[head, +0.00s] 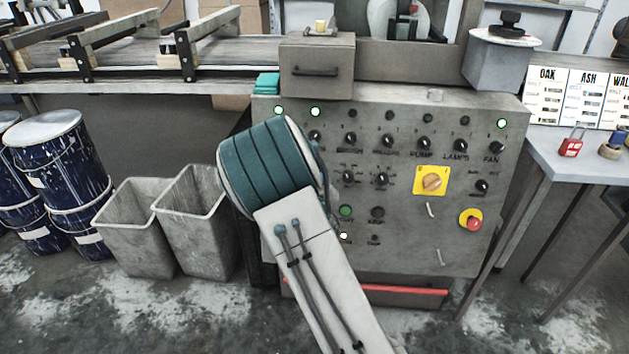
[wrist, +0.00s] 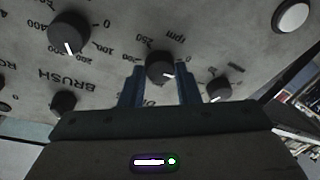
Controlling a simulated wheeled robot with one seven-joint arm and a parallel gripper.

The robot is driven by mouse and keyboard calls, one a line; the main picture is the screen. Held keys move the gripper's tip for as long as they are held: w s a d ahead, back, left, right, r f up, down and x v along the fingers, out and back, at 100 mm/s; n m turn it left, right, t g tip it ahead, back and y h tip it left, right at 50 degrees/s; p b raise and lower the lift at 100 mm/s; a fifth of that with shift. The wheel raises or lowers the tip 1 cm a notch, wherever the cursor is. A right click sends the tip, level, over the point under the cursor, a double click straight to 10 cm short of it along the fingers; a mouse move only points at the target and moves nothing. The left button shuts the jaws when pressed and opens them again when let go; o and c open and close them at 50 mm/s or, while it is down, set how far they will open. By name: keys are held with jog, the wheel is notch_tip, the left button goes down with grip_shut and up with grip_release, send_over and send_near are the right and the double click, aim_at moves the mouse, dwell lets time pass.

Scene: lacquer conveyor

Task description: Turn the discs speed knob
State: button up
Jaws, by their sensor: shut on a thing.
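In the wrist view, a black knob with a white pointer mark (wrist: 158,66) sits between the two blue fingers of my gripper (wrist: 160,82). The fingers are shut on its sides. The pointer points right and slightly down in the picture. A scale with "rpm" and 250 is printed around the knob. The label by it is mostly hidden by the gripper, with only its first letter, a D, showing. In the head view, my teal and grey arm covers the left part of the grey control panel (head: 420,240), and my gripper and this knob are hidden behind it.
In the wrist view, a larger knob (wrist: 69,33) by the BRUSH label and smaller knobs (wrist: 63,102) (wrist: 218,91) are close by. In the head view, a yellow-plated rotary switch (head: 432,181) and a red emergency button (head: 473,222) are on the panel's right.

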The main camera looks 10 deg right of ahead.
jog(key=n+g+p, duration=0.1)
jog(key=n, duration=0.4)
jog(key=shift+n+y, duration=0.4)
dwell(0.3)
jog(key=o, duration=1)
